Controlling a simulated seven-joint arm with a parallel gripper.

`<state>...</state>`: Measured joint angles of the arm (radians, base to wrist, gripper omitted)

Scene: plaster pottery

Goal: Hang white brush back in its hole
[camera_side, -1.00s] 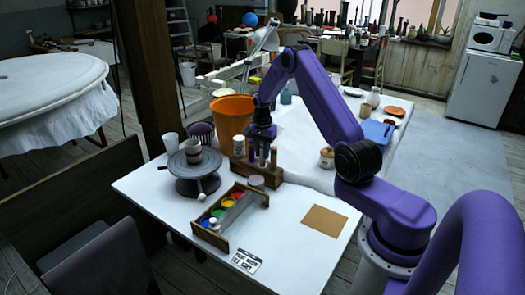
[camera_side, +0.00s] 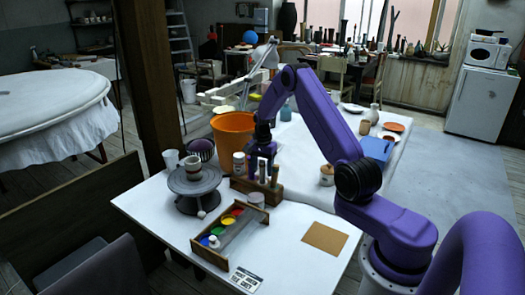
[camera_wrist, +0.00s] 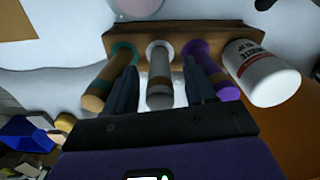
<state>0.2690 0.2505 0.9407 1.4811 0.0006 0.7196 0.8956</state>
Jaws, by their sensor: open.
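The white brush (camera_wrist: 160,85) stands upright in the middle of a wooden rack (camera_wrist: 115,42), as seen in the wrist view. Its lower end meets the rack, and the rim of its hole is hard to make out. My gripper (camera_wrist: 158,92) is open, with one finger on each side of the white brush and gaps between. In the side view my gripper (camera_side: 262,150) is directly over the rack (camera_side: 266,195), pointing down. A tan and green brush (camera_wrist: 108,80) stands left of the white one, and a purple brush (camera_wrist: 212,72) stands right of it.
A white jar (camera_wrist: 262,75) stands at the rack's right end in the wrist view. An orange bucket (camera_side: 232,127) is close behind the rack. A paint tray (camera_side: 210,257) and a turntable with a cup (camera_side: 193,167) are nearby. The table's front right is mostly clear.

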